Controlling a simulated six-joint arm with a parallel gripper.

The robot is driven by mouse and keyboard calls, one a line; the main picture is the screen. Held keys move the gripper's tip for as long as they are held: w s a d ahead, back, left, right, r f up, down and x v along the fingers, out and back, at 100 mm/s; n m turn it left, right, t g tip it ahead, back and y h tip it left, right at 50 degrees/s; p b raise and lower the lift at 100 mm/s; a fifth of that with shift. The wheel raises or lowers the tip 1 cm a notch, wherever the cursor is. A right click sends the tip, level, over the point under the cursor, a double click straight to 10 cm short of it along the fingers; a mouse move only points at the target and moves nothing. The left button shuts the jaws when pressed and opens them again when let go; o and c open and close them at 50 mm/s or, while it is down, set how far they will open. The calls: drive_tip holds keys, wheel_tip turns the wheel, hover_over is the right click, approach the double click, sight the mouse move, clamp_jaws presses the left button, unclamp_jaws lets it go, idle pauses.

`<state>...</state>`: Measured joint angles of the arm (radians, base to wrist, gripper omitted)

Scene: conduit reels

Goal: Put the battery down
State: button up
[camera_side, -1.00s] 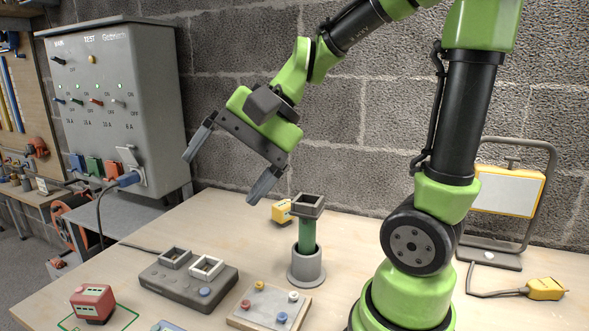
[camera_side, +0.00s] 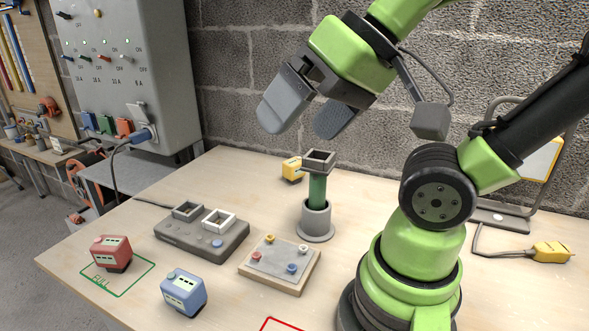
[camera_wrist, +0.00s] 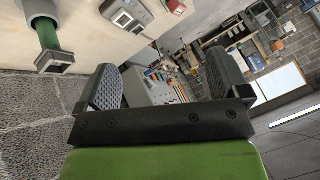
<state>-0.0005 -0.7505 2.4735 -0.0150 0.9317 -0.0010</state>
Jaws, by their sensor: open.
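A red battery (camera_side: 111,253) sits in the green outline marked FULL (camera_side: 117,276) at the front left of the bench. A blue battery (camera_side: 184,292) stands on the bare bench near the front. A yellow battery-like block (camera_side: 292,168) stands behind the green post. My gripper (camera_side: 300,128) is open and empty, held in the air above the back of the bench. In the wrist view my gripper (camera_wrist: 162,72) has nothing between its fingers. The red battery (camera_wrist: 176,6) shows there at the top edge, partly cut off.
A grey charger (camera_side: 200,240) with two square sockets stands mid-bench, beside a button board (camera_side: 280,264). The green post (camera_side: 317,190) in a grey base rises under my gripper. A red outline (camera_side: 270,324) shows at the front edge. A work lamp (camera_side: 541,160) stands right.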

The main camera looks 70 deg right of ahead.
wheel_tip(320, 180, up, 5)
drive_tip(key=w+d+r+m+t, duration=0.2)
drive_tip(key=w+d+m+t, duration=0.1)
drive_tip(key=w+d+m, duration=1.25)
drive_tip(key=s+d+f+m+t+h, duration=0.15)
drive_tip(key=d+m+h, duration=0.25)
drive_tip(key=d+m, duration=0.7)
drive_tip(key=s+d+f+m+t+h, duration=0.1)
drive_tip(key=s+d+f+m+h, duration=0.15)
drive_tip(key=d+m, duration=0.8)
approach(293, 168)
drive_tip(key=d, duration=0.1)
drive_tip(key=w+d+f, duration=0.1)
drive_tip(key=d, duration=0.1)
drive_tip(key=shift+w+f+h, duration=0.3)
drive_tip(key=shift+w+h, duration=0.05)
drive_tip(key=shift+w, duration=0.05)
drive_tip(key=w+f, duration=0.1)
drive_tip(key=w+d, duration=0.1)
drive_tip(key=w, duration=0.1)
drive_tip(key=shift+w+d+f+n, duration=0.1)
drive_tip(key=shift+d+f+n, duration=0.05)
drive_tip(key=shift+f+n, duration=0.2)
drive_tip(key=shift+x, duration=3.2)
drive_tip(key=shift+f, duration=0.1)
